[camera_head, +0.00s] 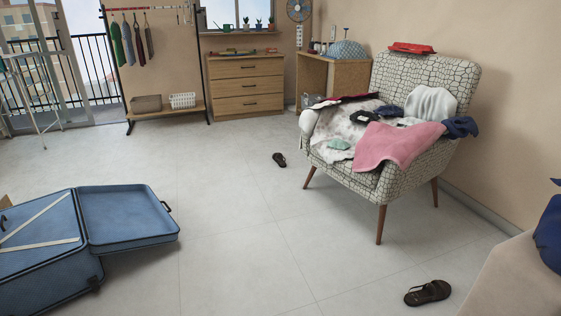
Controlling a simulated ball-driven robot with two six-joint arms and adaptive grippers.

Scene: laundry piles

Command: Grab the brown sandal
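A dark brown sandal (428,293) lies flat on the light tiled floor at the lower right, close to a beige draped surface. A second dark sandal (279,159) lies on the floor near the middle, in front and to the left of the armchair. It looks nearly black and is too small to tell its colour surely. Both sandals lie free, with nothing on them. Neither of my grippers shows in the head view.
An armchair (411,182) heaped with clothes stands at the right. An open blue suitcase (126,216) lies at the left. A dresser (246,85) and clothes rack (129,68) stand at the back. The beige draped surface (514,283) fills the lower right corner.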

